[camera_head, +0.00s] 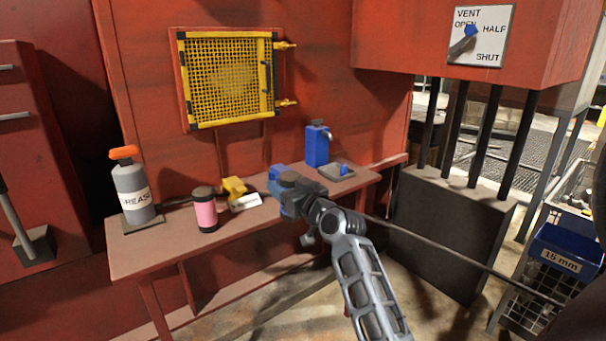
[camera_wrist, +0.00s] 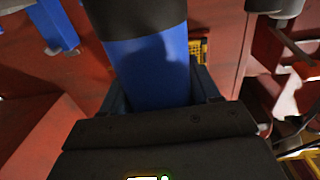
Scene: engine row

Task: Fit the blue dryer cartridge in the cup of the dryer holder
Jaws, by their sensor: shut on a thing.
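The blue dryer cartridge (camera_wrist: 150,68), a blue cylinder with a black end, is between my gripper's jaws (camera_wrist: 160,100) in the wrist view. In the head view, part of the blue cartridge (camera_head: 276,173) shows at my gripper (camera_head: 282,183), over the front of the bench. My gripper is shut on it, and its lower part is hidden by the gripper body. I cannot tell for sure which piece is the dryer holder. A yellow piece with a white front (camera_head: 236,189) sits on the bench to the left of my gripper.
A yellow mesh panel (camera_head: 228,80) is on the red wall behind. A grey block (camera_head: 450,230) stands right.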

